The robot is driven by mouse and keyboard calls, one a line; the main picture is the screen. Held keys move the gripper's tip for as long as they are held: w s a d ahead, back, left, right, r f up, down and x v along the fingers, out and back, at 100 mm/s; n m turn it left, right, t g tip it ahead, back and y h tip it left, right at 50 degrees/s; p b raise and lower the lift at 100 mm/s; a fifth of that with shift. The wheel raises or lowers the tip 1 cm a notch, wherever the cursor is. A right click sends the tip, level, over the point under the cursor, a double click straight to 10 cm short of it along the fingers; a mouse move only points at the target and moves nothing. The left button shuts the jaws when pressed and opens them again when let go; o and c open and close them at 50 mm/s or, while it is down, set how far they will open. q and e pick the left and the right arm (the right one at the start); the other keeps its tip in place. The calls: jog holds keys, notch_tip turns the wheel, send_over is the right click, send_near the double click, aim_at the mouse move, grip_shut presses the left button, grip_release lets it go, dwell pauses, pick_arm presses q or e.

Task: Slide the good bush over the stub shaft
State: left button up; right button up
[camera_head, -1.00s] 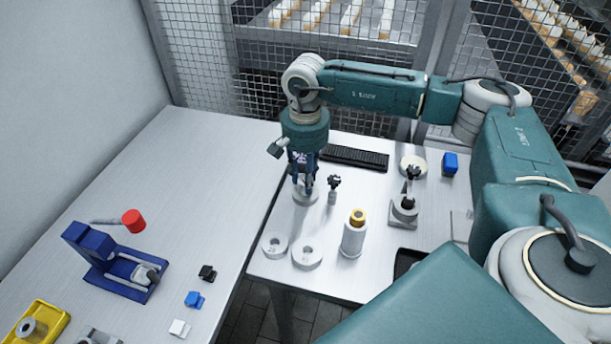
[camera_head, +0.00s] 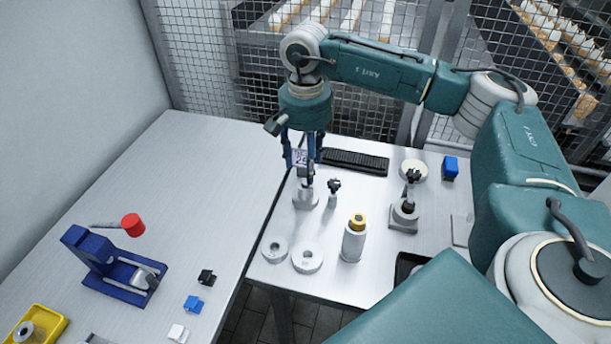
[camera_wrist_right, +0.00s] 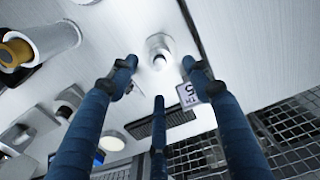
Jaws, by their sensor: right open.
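My right gripper (camera_head: 304,158) is open, pointing down just above an upright grey piece on a round base (camera_head: 306,199). In the right wrist view this piece (camera_wrist_right: 160,46) stands beyond the three spread fingers of the gripper (camera_wrist_right: 158,78), and no finger visibly touches it. It looks like the stub shaft on its flange; I cannot tell clearly whether a bush sits around it. A grey bush-like ring (camera_head: 24,331) lies in the yellow tray (camera_head: 55,326) at the lower left. My left gripper is out of view.
Two grey discs with holes (camera_head: 275,248) (camera_head: 308,258) and a white cylinder with a yellow top (camera_head: 354,240) stand in front. A black-knobbed post (camera_head: 333,192) is close on the right. A blue toggle press (camera_head: 110,265) is at left. A gap separates the tables.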

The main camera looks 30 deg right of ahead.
notch_tip(320, 180, up, 5)
jog(key=shift+r, duration=0.1)
dwell(0.6)
